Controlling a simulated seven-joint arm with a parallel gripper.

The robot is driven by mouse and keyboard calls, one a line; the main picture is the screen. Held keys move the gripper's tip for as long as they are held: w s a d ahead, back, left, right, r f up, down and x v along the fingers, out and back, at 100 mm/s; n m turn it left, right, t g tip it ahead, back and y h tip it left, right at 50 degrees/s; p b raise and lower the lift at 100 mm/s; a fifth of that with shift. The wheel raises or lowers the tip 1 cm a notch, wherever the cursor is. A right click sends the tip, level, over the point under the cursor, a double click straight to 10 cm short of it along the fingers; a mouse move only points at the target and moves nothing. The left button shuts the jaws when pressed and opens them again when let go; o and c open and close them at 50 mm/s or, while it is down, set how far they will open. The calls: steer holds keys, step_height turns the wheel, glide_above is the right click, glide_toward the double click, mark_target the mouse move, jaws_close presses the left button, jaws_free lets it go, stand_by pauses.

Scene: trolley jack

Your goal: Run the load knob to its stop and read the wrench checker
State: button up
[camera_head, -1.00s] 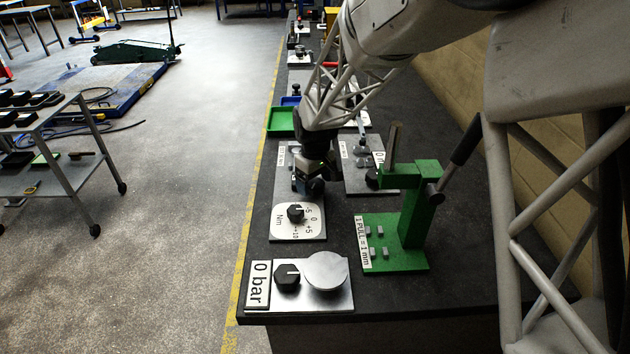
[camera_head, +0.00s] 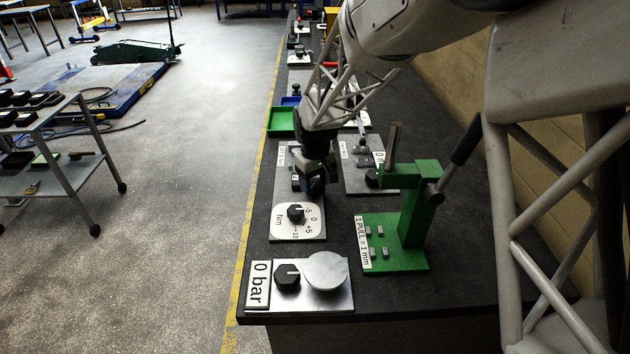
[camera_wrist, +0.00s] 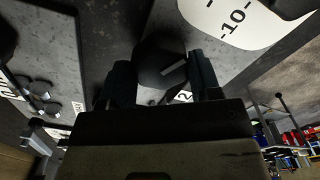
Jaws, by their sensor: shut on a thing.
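The wrench checker is a grey plate (camera_head: 283,233) with a white Nm dial (camera_head: 312,231), marked with numbers such as -10, 0 and +5, and a black pointer knob (camera_head: 295,212). Part of the dial (camera_wrist: 225,22) shows in the wrist view. My gripper (camera_head: 313,190) is over the far part of this plate. In the wrist view my gripper (camera_wrist: 162,80) is shut on a dark faceted knob (camera_wrist: 158,55) with a white pointer line, apparently the load knob. In the head view my gripper hides this knob. A small label with a "2" is partly hidden beside it.
A green press (camera_head: 410,215) with a black-gripped lever stands close on the right. In front is a plate (camera_head: 317,301) with a "0 bar" display, a black knob and a silver disc. Another plate (camera_head: 357,178) lies right of my gripper. A green tray (camera_head: 281,122) is farther back.

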mark_target(315, 183)
steer(key=o, duration=0.9)
steer(key=shift+r, duration=0.1)
steer(key=shift+r, duration=3.85)
